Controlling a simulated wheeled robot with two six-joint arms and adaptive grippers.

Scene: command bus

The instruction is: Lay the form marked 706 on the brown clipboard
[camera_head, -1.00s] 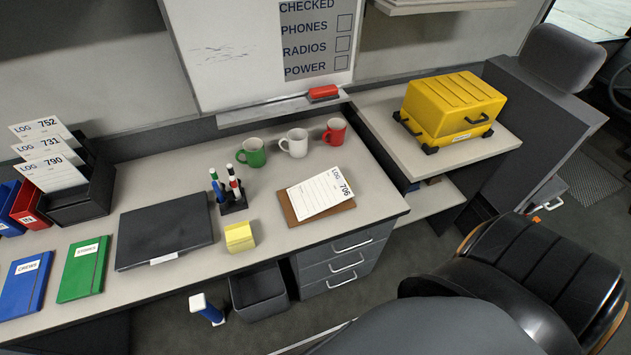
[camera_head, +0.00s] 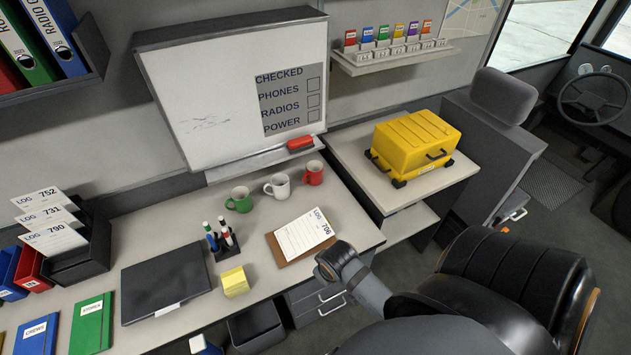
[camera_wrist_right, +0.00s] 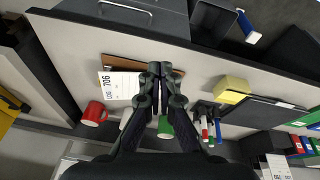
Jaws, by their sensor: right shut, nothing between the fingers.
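The white form marked 706 (camera_head: 304,233) lies flat on the brown clipboard (camera_head: 274,250) near the right part of the desk. Brown shows along its left and front edges. The wrist view also shows the form (camera_wrist_right: 118,86) and a strip of the clipboard (camera_wrist_right: 132,61). My right gripper (camera_wrist_right: 160,70) is shut and empty, its fingertips pointing toward the clipboard side of the desk; the form is apart from the fingers. In the head view part of my right arm shows just right of the clipboard, its fingers not clear. My left gripper is not in view.
Green (camera_head: 239,200), white (camera_head: 278,186) and red (camera_head: 314,173) mugs stand behind the clipboard. A pen holder (camera_head: 222,245), yellow notes (camera_head: 235,282) and a black laptop (camera_head: 165,277) are to its left. Other log forms (camera_head: 52,239) stand in a black rack. A yellow case (camera_head: 413,147) sits at right.

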